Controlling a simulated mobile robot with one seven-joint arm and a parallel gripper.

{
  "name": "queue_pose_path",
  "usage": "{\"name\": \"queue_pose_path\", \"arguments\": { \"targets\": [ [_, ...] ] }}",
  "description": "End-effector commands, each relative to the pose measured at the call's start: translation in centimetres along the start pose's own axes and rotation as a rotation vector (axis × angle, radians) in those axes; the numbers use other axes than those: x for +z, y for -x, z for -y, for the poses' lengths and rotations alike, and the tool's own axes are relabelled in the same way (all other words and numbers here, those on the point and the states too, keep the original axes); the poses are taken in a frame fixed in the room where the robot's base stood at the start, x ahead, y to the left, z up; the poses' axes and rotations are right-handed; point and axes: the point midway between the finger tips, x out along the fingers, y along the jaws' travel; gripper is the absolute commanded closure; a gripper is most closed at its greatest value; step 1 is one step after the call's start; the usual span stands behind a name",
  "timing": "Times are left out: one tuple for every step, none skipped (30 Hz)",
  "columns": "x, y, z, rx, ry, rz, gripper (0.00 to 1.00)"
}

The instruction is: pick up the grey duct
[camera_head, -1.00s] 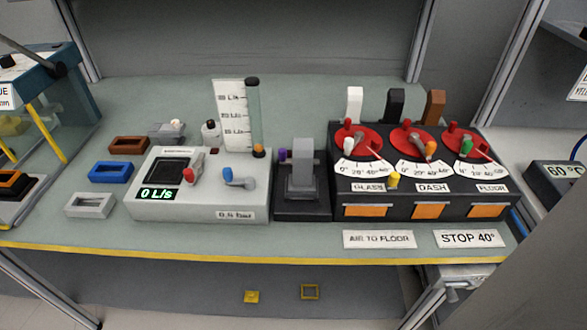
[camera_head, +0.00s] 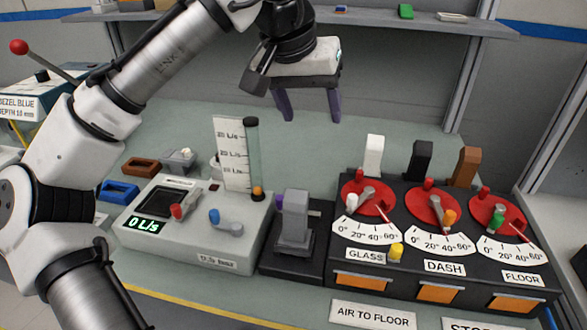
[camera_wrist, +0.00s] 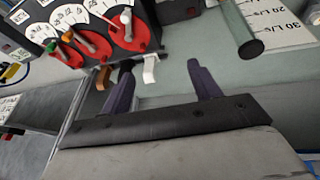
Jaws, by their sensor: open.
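The grey duct (camera_head: 293,222) stands upright on a black base (camera_head: 288,262) between the flow unit and the dial module in the head view. I cannot make it out in the wrist view. My gripper (camera_head: 310,115) hangs above and behind the grey duct, pointing down, with its two purple fingers apart and nothing between them. The fingers also show in the wrist view (camera_wrist: 160,68), spread and empty.
The dial module (camera_head: 440,225) is right of the grey duct, with white (camera_head: 373,155), black (camera_head: 420,160) and brown (camera_head: 467,167) ducts upright behind it. The flow unit (camera_head: 190,225) with its tall gauge tube (camera_head: 252,155) is on the left.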

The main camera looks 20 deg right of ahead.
Motion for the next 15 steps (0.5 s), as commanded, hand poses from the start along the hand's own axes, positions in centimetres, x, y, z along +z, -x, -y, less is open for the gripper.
{"name": "queue_pose_path", "arguments": {
  "targets": [
    [1.1,-0.3,0.2,-0.05,0.024,0.098,0.38],
    [1.7,-0.5,0.4,-0.074,0.039,0.151,0.38],
    [2.4,-0.5,0.6,-0.102,0.055,0.211,0.38],
    [2.9,-0.5,0.7,-0.119,0.066,0.248,0.38],
    [3.2,-0.4,0.8,-0.135,0.075,0.278,0.38],
    [3.6,-0.4,1.0,-0.149,0.084,0.309,0.38],
    [3.9,-0.4,1.0,-0.157,0.088,0.327,0.38],
    [4.1,-0.5,1.1,-0.161,0.091,0.339,0.38],
    [4.3,-0.8,1.2,-0.166,0.094,0.351,0.38],
    [4.5,-1.1,1.3,-0.167,0.095,0.356,0.38],
    [4.7,-1.6,1.4,-0.167,0.095,0.358,0.38],
    [5.0,-2.2,1.4,-0.166,0.094,0.358,0.38],
    [5.2,-2.8,1.5,-0.165,0.092,0.358,0.38],
    [5.4,-3.3,1.6,-0.164,0.092,0.357,0.38],
    [5.7,-4.0,1.7,-0.165,0.094,0.356,0.38]
  ]
}}
